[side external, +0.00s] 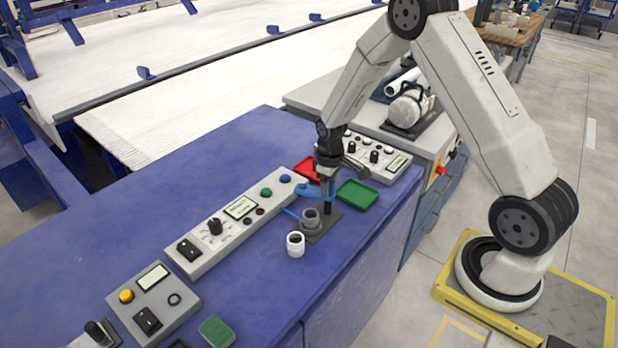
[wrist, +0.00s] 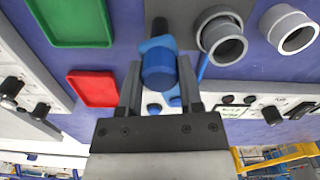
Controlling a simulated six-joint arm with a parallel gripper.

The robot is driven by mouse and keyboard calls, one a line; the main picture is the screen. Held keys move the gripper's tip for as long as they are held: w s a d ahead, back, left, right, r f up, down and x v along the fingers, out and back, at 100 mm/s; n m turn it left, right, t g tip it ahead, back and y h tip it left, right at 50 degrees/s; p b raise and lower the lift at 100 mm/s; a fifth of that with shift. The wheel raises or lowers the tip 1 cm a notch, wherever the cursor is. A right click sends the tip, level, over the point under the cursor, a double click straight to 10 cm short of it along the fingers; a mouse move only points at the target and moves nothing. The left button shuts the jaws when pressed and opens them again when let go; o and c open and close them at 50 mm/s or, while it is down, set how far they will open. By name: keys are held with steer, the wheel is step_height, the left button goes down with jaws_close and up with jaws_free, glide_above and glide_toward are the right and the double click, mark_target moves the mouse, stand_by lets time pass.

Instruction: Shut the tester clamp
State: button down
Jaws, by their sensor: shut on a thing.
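The tester clamp has a dark base plate (side external: 326,226) near the bench's right edge, with a dark post and a blue handle (side external: 311,191). In the wrist view the blue handle (wrist: 158,68) lies between the two fingers of my gripper (wrist: 159,75), which is shut on it. My gripper (side external: 327,178) points down over the clamp in the side view. A grey ring-shaped pipe piece (side external: 311,219) stands upright on the base plate beside the post; it also shows in the wrist view (wrist: 221,38). The fingertips are hard to make out in the side view.
A white pipe piece (side external: 295,244) stands on the blue bench just in front of the clamp. A green tray (side external: 357,194) and a red tray (side external: 308,170) lie close to my gripper. A long control panel (side external: 235,222) runs to the left.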

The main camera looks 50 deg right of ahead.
steer(key=n, duration=0.7)
steer(key=shift+w+r, duration=0.1)
steer(key=n, duration=0.6)
steer(key=shift+n, duration=0.4)
steer(key=shift+c, duration=1.3)
jaws_free()
steer(key=shift+r, duration=3.85)
steer(key=shift+a+r, duration=0.1)
steer(key=shift+a, duration=0.05)
